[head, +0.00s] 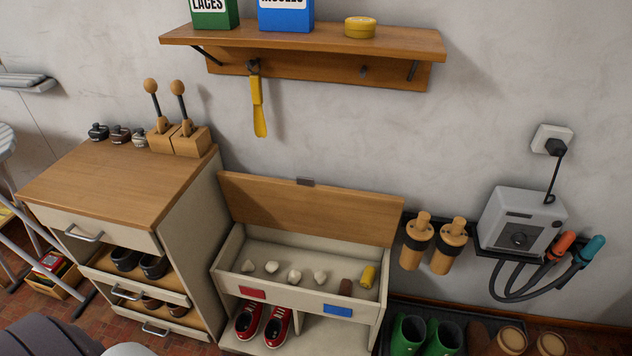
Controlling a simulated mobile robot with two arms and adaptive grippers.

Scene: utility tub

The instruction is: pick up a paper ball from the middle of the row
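The tub's wooden lid (310,208) is raised at the back. Neither of my grippers shows in the head view.
A wooden-topped shoe cabinet (115,185) stands left of the tub, with partly open drawers. Red shoes (263,324) sit in the cubby below. A wall shelf (305,40) hangs above. A grey box (522,220) with hoses and green boots (425,335) are at right.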

